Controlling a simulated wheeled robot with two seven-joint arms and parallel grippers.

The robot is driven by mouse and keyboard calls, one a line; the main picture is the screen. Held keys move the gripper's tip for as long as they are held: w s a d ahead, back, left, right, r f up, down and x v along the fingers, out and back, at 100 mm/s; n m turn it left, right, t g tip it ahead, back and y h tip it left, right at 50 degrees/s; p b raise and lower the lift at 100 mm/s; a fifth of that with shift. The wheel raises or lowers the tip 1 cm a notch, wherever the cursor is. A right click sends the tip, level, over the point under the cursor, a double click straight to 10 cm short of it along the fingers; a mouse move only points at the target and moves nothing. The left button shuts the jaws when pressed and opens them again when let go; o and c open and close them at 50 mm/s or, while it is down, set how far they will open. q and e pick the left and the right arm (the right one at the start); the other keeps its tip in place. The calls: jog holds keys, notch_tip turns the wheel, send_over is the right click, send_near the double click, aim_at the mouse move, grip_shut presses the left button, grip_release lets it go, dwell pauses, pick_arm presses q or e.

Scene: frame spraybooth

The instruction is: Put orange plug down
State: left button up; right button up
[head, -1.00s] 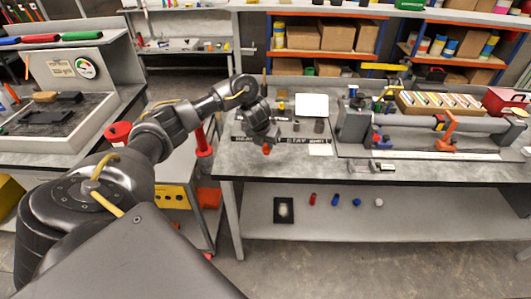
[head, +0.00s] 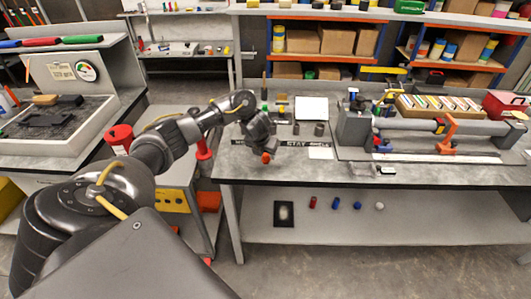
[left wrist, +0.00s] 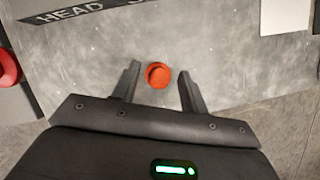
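The orange plug (head: 266,158) is at the front part of the workbench (head: 400,174), just below my left gripper (head: 264,149). In the left wrist view the plug (left wrist: 158,75) lies between the two fingertips of my left gripper (left wrist: 159,76), with a gap on each side. The fingers are apart and do not appear to touch it. The plug seems to rest on the grey bench top, though its underside is hidden. My right gripper is in neither view.
A black lettered strip (head: 285,143) and a white card (head: 321,152) lie behind and right of the plug. A long clamp fixture (head: 420,123) fills the bench's right side. A red can (head: 119,137) stands at left. Bare bench surrounds the plug.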

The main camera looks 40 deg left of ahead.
pick_arm(q)
jog(key=shift+r, duration=0.15)
jog(key=p+v, duration=0.4)
jog(key=v, duration=0.8)
